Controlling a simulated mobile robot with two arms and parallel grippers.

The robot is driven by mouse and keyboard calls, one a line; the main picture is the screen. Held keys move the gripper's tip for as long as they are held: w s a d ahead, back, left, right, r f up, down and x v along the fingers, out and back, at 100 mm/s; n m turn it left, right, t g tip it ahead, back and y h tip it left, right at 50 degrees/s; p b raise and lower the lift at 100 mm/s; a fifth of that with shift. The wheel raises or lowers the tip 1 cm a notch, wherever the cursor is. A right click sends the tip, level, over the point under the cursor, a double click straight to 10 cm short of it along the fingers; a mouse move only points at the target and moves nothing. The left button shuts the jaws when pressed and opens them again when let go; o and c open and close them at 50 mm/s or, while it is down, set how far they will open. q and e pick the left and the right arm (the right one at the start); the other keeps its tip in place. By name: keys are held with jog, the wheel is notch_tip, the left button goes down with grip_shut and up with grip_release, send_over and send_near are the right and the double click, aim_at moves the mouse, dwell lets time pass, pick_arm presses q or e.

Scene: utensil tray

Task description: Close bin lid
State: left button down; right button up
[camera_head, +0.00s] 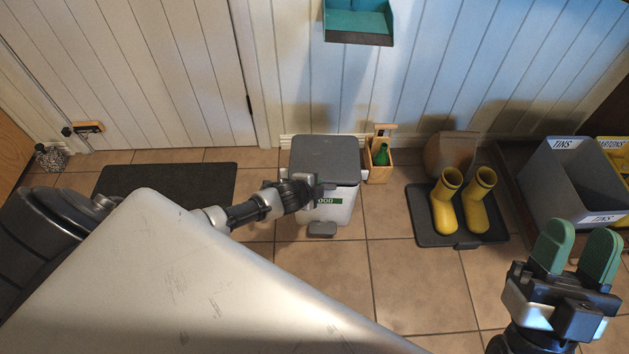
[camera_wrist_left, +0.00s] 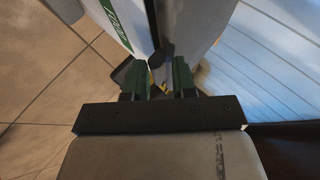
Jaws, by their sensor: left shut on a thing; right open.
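A white bin (camera_head: 335,210) with a green FOOD label stands on the tiles against the wall. Its grey lid (camera_head: 325,155) lies over the top; I cannot tell whether it is fully seated. A grey pedal (camera_head: 322,230) shows at its foot. My left gripper (camera_head: 322,190) is at the bin's front, just below the lid's front edge. In the left wrist view, its green fingers (camera_wrist_left: 160,80) are shut on a dark part of the bin, whose exact shape is unclear. The bin's white side (camera_wrist_left: 118,15) is close ahead. My right gripper (camera_head: 577,250) is open and empty, far right.
A wooden caddy (camera_head: 379,168) with a green bottle stands close to the bin's right. Yellow boots (camera_head: 463,205) stand on a dark tray (camera_head: 428,232). A grey TINS crate (camera_head: 570,185) is at the right. A dark mat (camera_head: 165,180) lies left. Floor before the bin is clear.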

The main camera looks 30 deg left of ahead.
pick_arm(q)
jog(key=shift+f, duration=0.3)
jog(key=c, duration=1.3)
grip_release()
jog(key=shift+o, duration=0.2)
jog(key=shift+s+r, duration=0.1)
jog(key=shift+r, duration=0.05)
